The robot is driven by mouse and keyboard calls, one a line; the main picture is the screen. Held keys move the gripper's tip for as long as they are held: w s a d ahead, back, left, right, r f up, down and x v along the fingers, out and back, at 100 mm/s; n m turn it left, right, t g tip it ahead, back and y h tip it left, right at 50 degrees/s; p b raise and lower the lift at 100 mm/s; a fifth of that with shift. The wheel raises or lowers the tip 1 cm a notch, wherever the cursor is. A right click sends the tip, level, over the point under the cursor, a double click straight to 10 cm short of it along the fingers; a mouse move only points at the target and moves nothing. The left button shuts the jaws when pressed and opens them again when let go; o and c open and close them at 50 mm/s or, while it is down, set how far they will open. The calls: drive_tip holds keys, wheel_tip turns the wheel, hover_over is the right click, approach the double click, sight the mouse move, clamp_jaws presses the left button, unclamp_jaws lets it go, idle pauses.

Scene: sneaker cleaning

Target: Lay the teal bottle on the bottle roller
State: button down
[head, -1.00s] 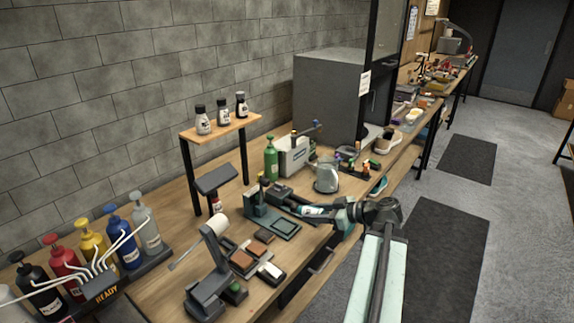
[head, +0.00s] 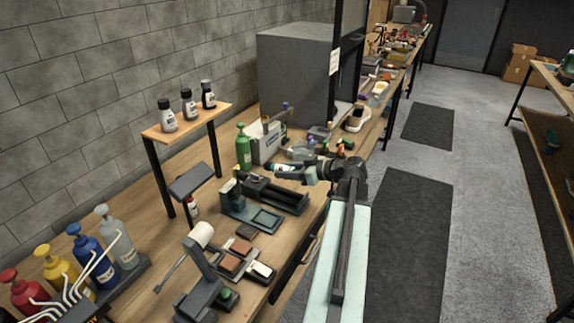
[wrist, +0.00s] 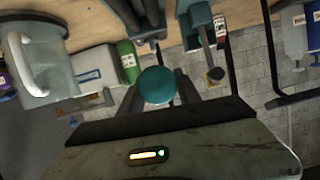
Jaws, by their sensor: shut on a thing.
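My gripper (head: 303,171) is shut on the teal bottle (head: 284,167), which has a pale label and lies roughly sideways in the head view. In the wrist view the bottle shows end-on as a round teal end (wrist: 157,86) between the dark jaws. The bottle roller (head: 276,194), a dark twin-rail device, sits on the bench just below and left of the bottle in the head view. The bottle appears held above the bench, apart from the roller. The far side of the bottle is hidden.
A clear pitcher (head: 300,151) stands just behind my gripper. A green bottle (head: 243,149) and a grey-white box (head: 266,141) stand behind the roller. A teal-based press (head: 238,208) adjoins its left. A small wooden shelf (head: 187,122) rises farther left.

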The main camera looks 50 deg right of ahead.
drive_tip(key=shift+d+r, duration=0.25)
drive_tip(key=shift+d, duration=0.15)
wheel_tip(320, 180, down, 9)
drive_tip(key=b, duration=0.8)
drive_tip(key=shift+a+r+b, duration=0.1)
drive_tip(key=shift+r+b, duration=0.05)
drive_tip(key=shift+b, duration=0.2)
drive_tip(key=c, duration=0.8)
unclamp_jaws()
drive_tip(key=shift+r, duration=0.1)
drive_tip(key=shift+o, duration=0.2)
